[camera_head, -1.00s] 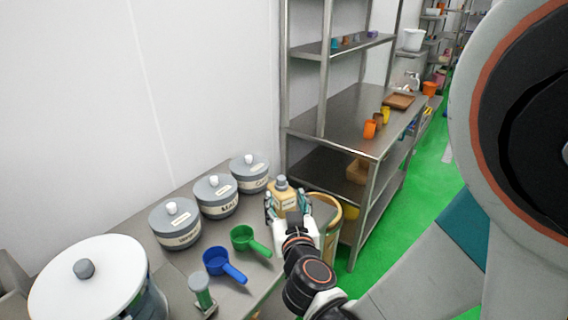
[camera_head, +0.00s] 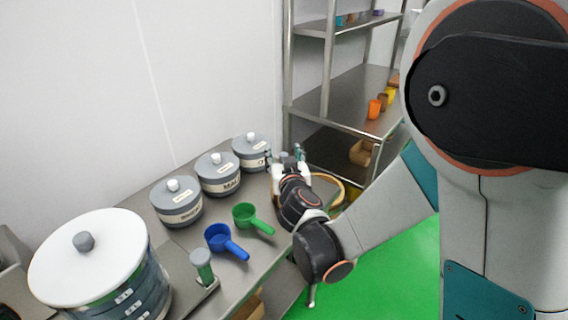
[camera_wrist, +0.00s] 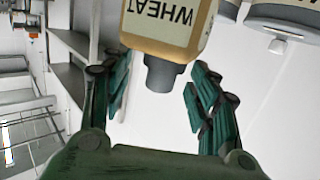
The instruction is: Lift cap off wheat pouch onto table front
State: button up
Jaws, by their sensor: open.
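The beige wheat pouch (camera_wrist: 165,28) shows at the top of the wrist view, its label upside down there. Its grey cap (camera_wrist: 162,75) is on the pouch's spout and points down in that view. My gripper (camera_wrist: 158,92) is open, with one green finger on each side of the cap and visible gaps between. In the head view my gripper (camera_head: 286,158) is over the far right end of the metal table (camera_head: 265,248), and my wrist hides most or all of the pouch there.
Three lidded canisters (camera_head: 217,175) stand along the wall, left of my gripper. A green scoop (camera_head: 247,216), a blue scoop (camera_head: 221,238) and a green-grey stamp-like tool (camera_head: 202,264) are nearer. A large white-lidded container (camera_head: 88,258) fills the near left. A steel shelf (camera_head: 345,98) stands behind.

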jog(key=c, duration=0.8)
jog(key=shift+r, duration=0.1)
jog(key=shift+c, duration=0.2)
